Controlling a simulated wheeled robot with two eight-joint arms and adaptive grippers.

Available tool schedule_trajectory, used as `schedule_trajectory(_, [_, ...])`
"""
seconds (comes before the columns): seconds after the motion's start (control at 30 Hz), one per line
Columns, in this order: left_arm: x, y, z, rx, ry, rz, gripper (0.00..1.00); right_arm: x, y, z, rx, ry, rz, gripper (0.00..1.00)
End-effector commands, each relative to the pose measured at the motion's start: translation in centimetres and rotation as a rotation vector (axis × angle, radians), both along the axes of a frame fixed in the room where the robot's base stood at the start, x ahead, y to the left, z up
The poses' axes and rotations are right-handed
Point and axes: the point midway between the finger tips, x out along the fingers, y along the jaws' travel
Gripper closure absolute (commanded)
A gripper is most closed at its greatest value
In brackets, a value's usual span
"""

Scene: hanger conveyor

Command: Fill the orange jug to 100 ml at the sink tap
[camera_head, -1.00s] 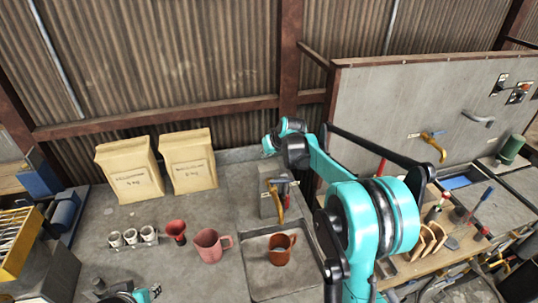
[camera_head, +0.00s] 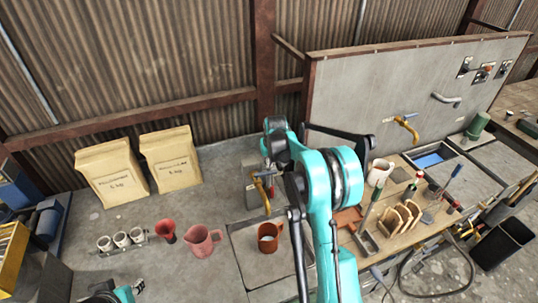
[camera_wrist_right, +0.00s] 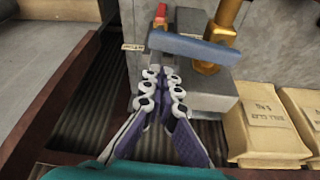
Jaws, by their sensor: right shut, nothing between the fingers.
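The orange jug (camera_head: 268,238) stands upright in the grey sink basin (camera_head: 240,262), below the brass tap (camera_head: 262,188). A pale patch shows inside its mouth; I cannot read a fill level. My right gripper (camera_wrist_right: 162,82) is shut and empty, its fingertips at the blue-grey lever (camera_wrist_right: 195,48) on the tap block; I cannot tell if they touch it. The brass pipe (camera_wrist_right: 222,30) shows beside the lever. In the head view my right wrist mostly hides that gripper. My left gripper (camera_head: 138,287) shows only partly at the bottom left, well away from the jug.
A pink jug (camera_head: 203,241), a red funnel-like cup (camera_head: 166,232) and several small white cups (camera_head: 121,240) stand left of the sink. Two paper sacks (camera_head: 171,158) stand behind them. A wooden bench (camera_head: 400,240) with tools lies right. Bare counter (camera_head: 195,280) shows in front.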

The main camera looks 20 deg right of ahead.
Motion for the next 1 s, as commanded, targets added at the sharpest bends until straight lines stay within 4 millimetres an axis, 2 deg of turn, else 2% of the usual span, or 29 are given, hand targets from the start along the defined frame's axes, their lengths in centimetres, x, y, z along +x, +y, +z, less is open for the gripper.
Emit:
schedule_trajectory(0.2, [0.0,0.0,0.3,0.000,0.000,0.000,0.69,-1.7,0.3,0.1,0.000,0.000,0.000,1.00])
schedule_trajectory(0.57, [0.0,0.0,0.2,0.000,0.000,0.000,0.69,-1.9,0.4,0.0,0.001,0.000,-0.002,1.00])
schedule_trajectory(0.8, [0.0,0.0,-1.7,0.000,0.000,0.000,0.69,-2.9,0.4,-0.3,-0.001,0.000,-0.109,1.00])
schedule_trajectory(1.0, [0.0,0.0,-1.6,0.000,0.000,0.000,0.69,-3.2,0.4,0.1,0.000,0.000,-0.107,1.00])
